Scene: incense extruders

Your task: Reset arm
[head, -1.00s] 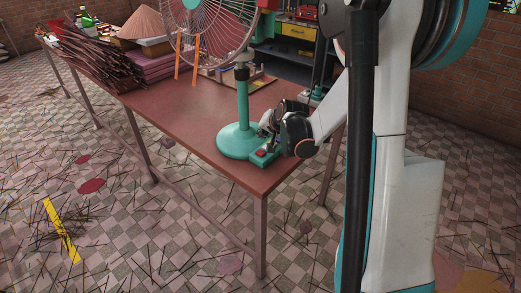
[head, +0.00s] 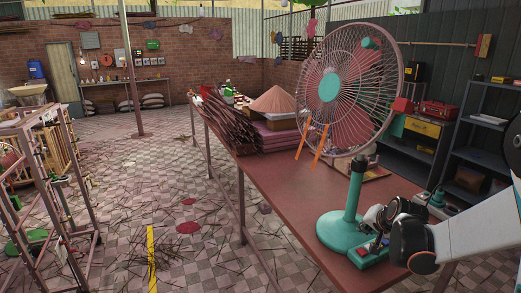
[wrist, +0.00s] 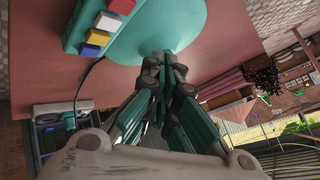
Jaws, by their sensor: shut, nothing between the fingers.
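My gripper (head: 378,215) is at the front right of the table, beside the teal base of a standing fan (head: 345,230). In the wrist view my gripper (wrist: 164,62) has its fingers together with nothing between them. Their tips overlap the edge of the round fan base (wrist: 165,25); I cannot tell if they touch it. The base's control block (wrist: 78,28) with red, white, yellow and blue buttons lies to the upper left of the fingers. My arm reaches in from the right edge of the head view.
The red-brown table (head: 285,200) holds bundles of dark sticks (head: 225,118), a conical hat (head: 272,100) and pink stacks. Shelves (head: 480,150) stand behind on the right. A rack (head: 50,190) stands at left. The floor between is open, strewn with sticks.

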